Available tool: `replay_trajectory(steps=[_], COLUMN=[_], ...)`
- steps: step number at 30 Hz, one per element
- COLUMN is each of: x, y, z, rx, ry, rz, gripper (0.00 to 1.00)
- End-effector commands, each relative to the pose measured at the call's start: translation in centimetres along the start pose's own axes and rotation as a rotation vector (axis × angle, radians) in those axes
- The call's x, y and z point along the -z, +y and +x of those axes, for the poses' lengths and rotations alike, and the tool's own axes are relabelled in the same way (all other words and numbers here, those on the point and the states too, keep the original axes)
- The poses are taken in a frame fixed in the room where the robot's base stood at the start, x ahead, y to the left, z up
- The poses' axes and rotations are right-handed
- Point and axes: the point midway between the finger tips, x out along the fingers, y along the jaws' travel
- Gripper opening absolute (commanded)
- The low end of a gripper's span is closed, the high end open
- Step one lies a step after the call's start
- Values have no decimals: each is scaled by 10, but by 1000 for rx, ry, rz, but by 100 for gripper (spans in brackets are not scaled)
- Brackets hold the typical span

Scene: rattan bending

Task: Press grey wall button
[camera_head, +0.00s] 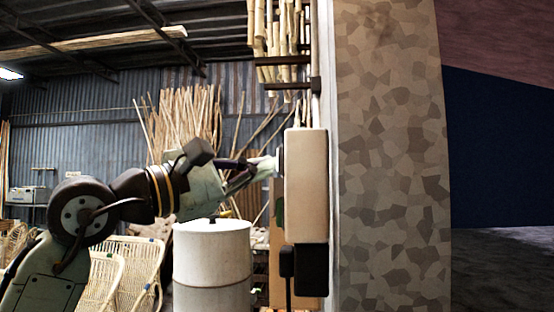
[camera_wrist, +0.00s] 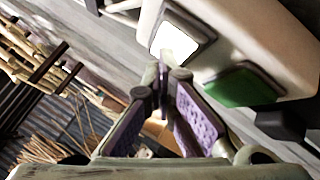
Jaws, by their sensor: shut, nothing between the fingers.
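A cream control box (camera_head: 306,185) is mounted on the wall edge; it also fills the upper right of the wrist view (camera_wrist: 262,40). It carries a pale grey-white square button (camera_wrist: 176,43) in a dark frame, and a green button (camera_wrist: 240,87) beside it. In the head view the upper button (camera_head: 281,160) shows edge-on and the green one (camera_head: 279,211) sits below it. My gripper (camera_head: 270,163) is shut and empty, its tips pointing at the upper button. In the wrist view its purple-padded fingers (camera_wrist: 163,75) end just beside the pale button. I cannot tell whether they touch it.
A dark box (camera_head: 311,270) hangs below the control box. A white drum (camera_head: 211,255) stands beneath my arm. Rattan chairs (camera_head: 130,265) and bundled poles (camera_head: 185,125) are behind. A stone-patterned wall (camera_head: 390,160) rises right of the box. Poles on a rack (camera_head: 280,40) hang above.

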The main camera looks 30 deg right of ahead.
Motion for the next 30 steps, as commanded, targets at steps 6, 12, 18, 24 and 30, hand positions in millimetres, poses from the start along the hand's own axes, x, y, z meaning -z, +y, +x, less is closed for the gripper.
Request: replay_trajectory(steps=[6,12,18,24,30], x=[1,3,12,22,30], y=[2,5,15,26,33], z=[-2,-5,-18,-32,-43], rx=[0,-1,-1,-2,-1], ry=[-1,-1,-2,-1,-1], rz=[1,-1,-2,-3,-2], gripper=[0,0,0,0,0])
